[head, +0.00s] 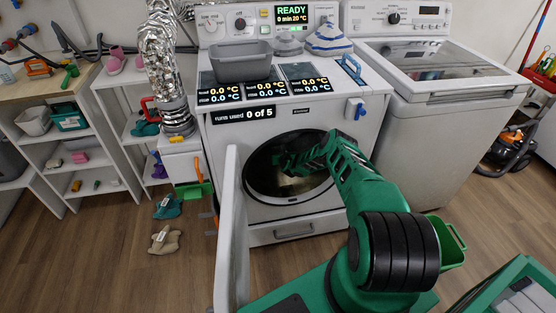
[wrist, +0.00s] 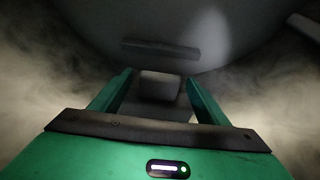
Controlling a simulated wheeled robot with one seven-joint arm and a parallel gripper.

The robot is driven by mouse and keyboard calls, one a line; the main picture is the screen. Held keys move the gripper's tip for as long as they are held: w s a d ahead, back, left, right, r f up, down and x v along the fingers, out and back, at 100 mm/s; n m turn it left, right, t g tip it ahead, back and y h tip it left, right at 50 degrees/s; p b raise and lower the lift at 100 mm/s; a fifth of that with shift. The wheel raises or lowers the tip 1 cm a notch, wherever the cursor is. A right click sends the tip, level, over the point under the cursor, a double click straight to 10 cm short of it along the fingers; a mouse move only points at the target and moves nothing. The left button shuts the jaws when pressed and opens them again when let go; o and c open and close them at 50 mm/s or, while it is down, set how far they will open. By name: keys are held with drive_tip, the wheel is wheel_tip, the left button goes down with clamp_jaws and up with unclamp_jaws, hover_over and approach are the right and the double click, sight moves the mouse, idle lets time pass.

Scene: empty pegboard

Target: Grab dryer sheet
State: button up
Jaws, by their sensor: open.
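My gripper (wrist: 157,90) is inside the open dryer's dark drum, with its two green fingers spread apart. A small grey block-like shape (wrist: 160,84) shows between the fingers; I cannot tell whether it is the dryer sheet or part of the drum or gripper. In the head view my green arm reaches through the round door opening of the white dryer (head: 222,150), and the fingertips are in shadow. A pale patch (head: 297,186) shows low in the drum. No dryer sheet can be clearly made out. Hazy, cloudy patches fill both sides of the wrist view.
The dryer's open white door (head: 231,240) stands out at left of my arm. A washer (head: 440,125) stands at right. Shelves (head: 120,120) stand at left, with small cloths (head: 165,240) on the floor. A green-rimmed bin (head: 515,285) is at lower right.

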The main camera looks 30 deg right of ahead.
drive_tip(key=shift+w+d+f, duration=0.15)
drive_tip(key=shift+w, duration=0.35)
drive_tip(key=c, duration=1.4)
